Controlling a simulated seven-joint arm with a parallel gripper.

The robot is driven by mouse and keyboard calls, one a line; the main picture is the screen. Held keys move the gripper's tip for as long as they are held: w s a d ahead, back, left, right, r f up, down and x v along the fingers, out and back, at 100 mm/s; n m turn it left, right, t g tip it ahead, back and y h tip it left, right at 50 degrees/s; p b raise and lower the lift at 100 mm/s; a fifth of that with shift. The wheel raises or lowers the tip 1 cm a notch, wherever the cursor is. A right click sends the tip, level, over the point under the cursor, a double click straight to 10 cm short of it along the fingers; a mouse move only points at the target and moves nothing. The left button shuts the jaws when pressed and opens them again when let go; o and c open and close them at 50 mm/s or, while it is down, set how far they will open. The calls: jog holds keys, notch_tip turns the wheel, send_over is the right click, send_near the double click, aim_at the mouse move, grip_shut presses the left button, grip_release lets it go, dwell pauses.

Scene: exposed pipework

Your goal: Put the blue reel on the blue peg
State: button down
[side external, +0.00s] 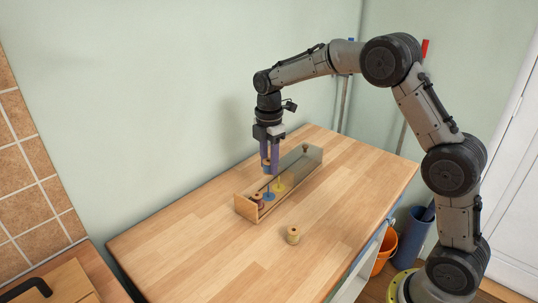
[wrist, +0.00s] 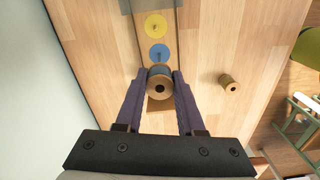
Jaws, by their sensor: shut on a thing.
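My gripper (wrist: 159,84) is shut on a reel (wrist: 158,87) with pale wooden ends and a dark winding; its colour is hard to tell. In the side external view my gripper (side external: 269,168) points down and holds the reel above the narrow tray (side external: 244,209). The blue peg (wrist: 159,52) stands on a blue disc just beyond the held reel in the wrist view. The blue disc also shows in the side external view (side external: 269,196), below the fingertips. The fingers partly hide the held reel there.
A yellow disc with a peg (wrist: 155,25) is beyond the blue one. A loose reel (side external: 293,236) stands on the wooden table, right of the tray. A see-through panel (side external: 301,167) runs along the tray.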

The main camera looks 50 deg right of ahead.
aim_at(269, 196)
jog(key=shift+f, duration=1.4)
jog(key=shift+f, duration=2.85)
jog(key=shift+c, duration=2.2)
grip_release()
jog(key=shift+r, duration=0.1)
notch_tip(269, 196, up, 14)
